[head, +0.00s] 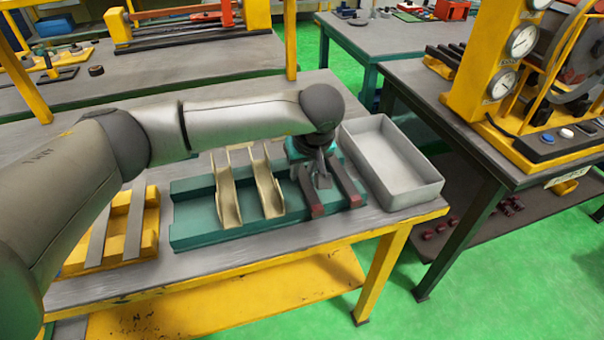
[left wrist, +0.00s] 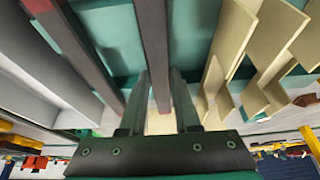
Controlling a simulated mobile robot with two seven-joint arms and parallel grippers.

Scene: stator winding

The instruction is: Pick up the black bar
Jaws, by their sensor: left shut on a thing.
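Two dark bars with dark red ends lie side by side at the right part of the teal tray (head: 205,236). My left gripper (head: 319,176) reaches down over the bars. In the left wrist view its two fingers (left wrist: 158,88) are shut on the black bar (left wrist: 153,42) nearer the cream channels; this bar also shows in the head view (head: 309,192). The other dark bar (head: 347,184) lies to its right in the head view. I cannot tell whether the held bar is clear of the tray. My right gripper is not in view.
Cream channel pieces (head: 228,196) stand in the tray left of the bars. An empty grey bin (head: 408,196) is close on the right. A yellow stand with grey strips (head: 142,222) is at the left. A gauge machine (head: 495,75) stands on the right table.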

